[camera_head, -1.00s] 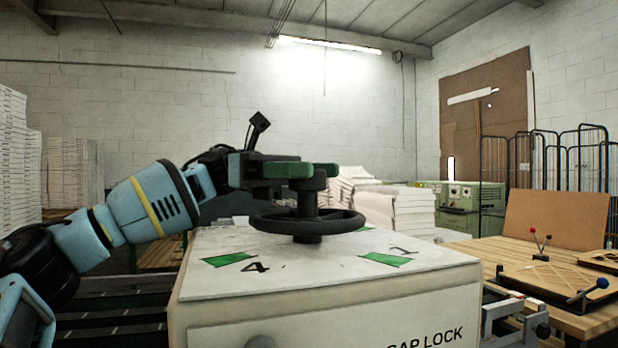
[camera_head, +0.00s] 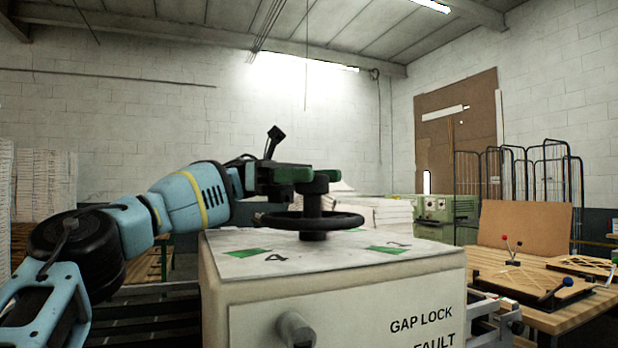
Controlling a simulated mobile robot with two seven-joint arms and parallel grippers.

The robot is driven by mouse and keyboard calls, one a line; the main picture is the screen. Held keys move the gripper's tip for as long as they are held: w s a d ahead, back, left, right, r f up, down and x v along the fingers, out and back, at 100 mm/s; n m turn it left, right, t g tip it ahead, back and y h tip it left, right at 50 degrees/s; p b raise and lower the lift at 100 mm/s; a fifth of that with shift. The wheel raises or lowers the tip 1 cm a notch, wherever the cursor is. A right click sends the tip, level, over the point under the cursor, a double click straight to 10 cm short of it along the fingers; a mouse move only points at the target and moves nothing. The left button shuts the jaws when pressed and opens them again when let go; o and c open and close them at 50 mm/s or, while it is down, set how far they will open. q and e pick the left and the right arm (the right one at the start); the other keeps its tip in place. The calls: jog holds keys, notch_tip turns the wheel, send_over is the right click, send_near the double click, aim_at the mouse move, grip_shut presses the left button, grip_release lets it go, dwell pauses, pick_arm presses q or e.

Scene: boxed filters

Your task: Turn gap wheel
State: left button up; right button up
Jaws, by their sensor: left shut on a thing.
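The gap wheel is a black handwheel (camera_head: 345,220) lying flat on a short post on top of a pale box (camera_head: 340,285). The box front reads "GAP LOCK", with part of another word, "FAULT", below it. Green patches lie on the box top, with a "4" beside the left one. My left gripper (camera_head: 308,175) comes in from the left, above the wheel. Its green fingers are shut on the wheel's upright black knob (camera_head: 313,203). The far side of the knob is hidden. My right gripper is not in view.
A grey round knob (camera_head: 295,329) sticks out of the box front. A wooden table (camera_head: 560,318) at the right bears small levers with red and blue balls. Paper stacks (camera_head: 390,214) and a green machine (camera_head: 447,213) stand behind.

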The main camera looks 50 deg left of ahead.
aim_at(290, 212)
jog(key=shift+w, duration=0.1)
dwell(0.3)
pick_arm(q)
jog(key=o, duration=1.4)
jog(key=shift+c, duration=0.2)
jog(key=shift+a, duration=0.5)
jog(key=a, duration=0.4)
jog(key=shift+a, duration=0.25)
jog(key=p, duration=0.1)
jog(key=a+p, duration=0.1)
jog(key=shift+a+r+p, duration=0.2)
jog(key=shift+a+p, duration=0.1)
jog(key=shift+p, duration=0.1)
jog(key=shift+s+a+p, duration=0.1)
jog(key=shift+a+p, duration=0.15)
jog(key=shift+p, duration=0.05)
jog(key=shift+a+f, duration=0.1)
jog(key=shift+f, duration=0.05)
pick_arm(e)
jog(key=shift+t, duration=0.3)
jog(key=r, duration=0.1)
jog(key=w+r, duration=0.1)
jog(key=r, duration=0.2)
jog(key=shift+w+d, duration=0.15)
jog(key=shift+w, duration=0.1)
